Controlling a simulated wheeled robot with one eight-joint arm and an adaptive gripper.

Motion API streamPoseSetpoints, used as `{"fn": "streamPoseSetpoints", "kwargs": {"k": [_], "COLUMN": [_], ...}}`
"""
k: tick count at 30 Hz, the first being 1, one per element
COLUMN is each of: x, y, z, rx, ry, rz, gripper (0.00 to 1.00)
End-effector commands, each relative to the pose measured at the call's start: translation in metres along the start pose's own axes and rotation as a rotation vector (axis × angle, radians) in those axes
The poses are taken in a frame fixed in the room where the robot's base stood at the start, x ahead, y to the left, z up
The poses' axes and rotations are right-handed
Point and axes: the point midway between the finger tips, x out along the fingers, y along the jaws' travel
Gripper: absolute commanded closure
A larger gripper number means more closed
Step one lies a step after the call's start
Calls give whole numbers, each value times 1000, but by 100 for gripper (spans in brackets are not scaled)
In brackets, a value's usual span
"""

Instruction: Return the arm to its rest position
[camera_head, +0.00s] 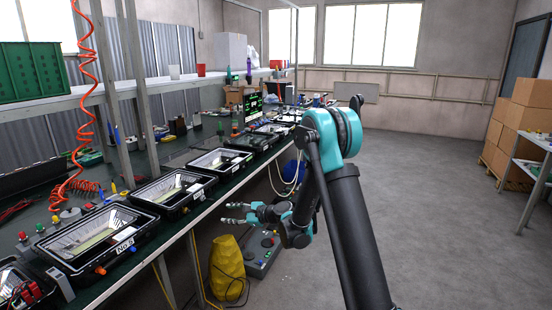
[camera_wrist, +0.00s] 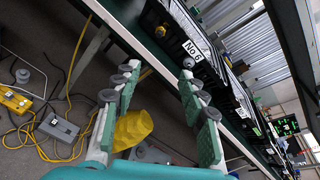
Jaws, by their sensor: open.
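My arm (camera_head: 352,220) rises from the lower right of the head view, bends at a teal joint and reaches down to the left. My gripper (camera_head: 228,212) is beside the bench's front edge, over the aisle, with its fingers pointing left towards the bench. In the wrist view my gripper (camera_wrist: 157,82) shows two green fingers with grey pads, spread apart with nothing between them touching. A floodlight housing marked No 6 (camera_wrist: 192,48) lies beyond the fingertips on the bench. In the head view, floodlight housings (camera_head: 173,187) stand in a row along the bench.
The workbench (camera_head: 150,252) runs along the left. A yellow sack-like object (camera_head: 227,268) and a grey box with knobs (camera_head: 262,252) stand on the floor below my gripper. A coiled orange hose (camera_head: 84,100) hangs over the bench. Cardboard boxes (camera_head: 525,125) are stacked at right. The floor (camera_head: 430,190) behind my arm is clear.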

Motion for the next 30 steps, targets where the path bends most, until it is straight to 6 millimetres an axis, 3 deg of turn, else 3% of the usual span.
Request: {"fn": "streamPoseSetpoints", "kwargs": {"k": [6,14,23,30], "x": [-78,-175,-296,-391], "y": [6,34,89,147], "z": [4,-1,-17,-32], "rx": [-329,-693,-1052,-1278], "ry": [163,343,517,610], "rz": [89,263,549,840], "gripper": [58,58,58,58]}}
